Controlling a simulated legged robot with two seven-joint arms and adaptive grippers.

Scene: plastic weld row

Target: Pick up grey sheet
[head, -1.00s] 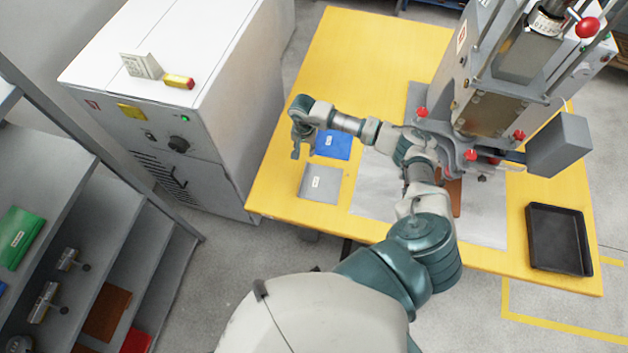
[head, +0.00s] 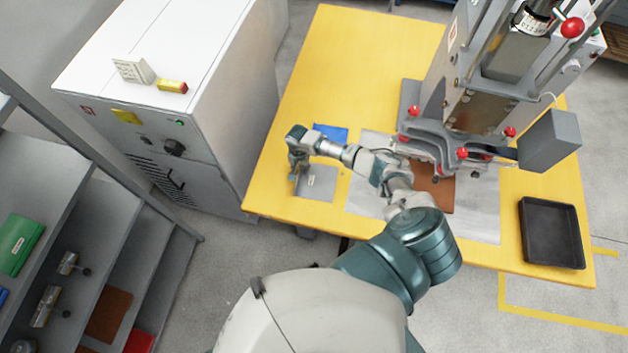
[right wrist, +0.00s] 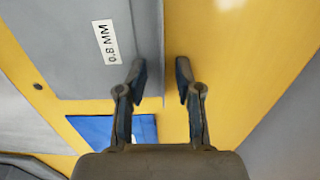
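The grey sheet (head: 318,188) lies flat near the front left of the yellow table. It carries a white label, which reads "0.8 MM" in the right wrist view (right wrist: 70,60). My right gripper (head: 297,174) is over the sheet's left edge in the head view. In the right wrist view my right gripper (right wrist: 161,72) is open and empty. One finger is over the sheet's border and the other is over bare table. Contact with the sheet cannot be told. My left gripper is not in view.
A blue sheet (head: 330,131) lies just behind the grey one, partly hidden by my arm. A press (head: 475,115) stands on the table (head: 345,60) to the right. A black tray (head: 551,233) sits at the right end. A white cabinet (head: 165,120) stands left of the table.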

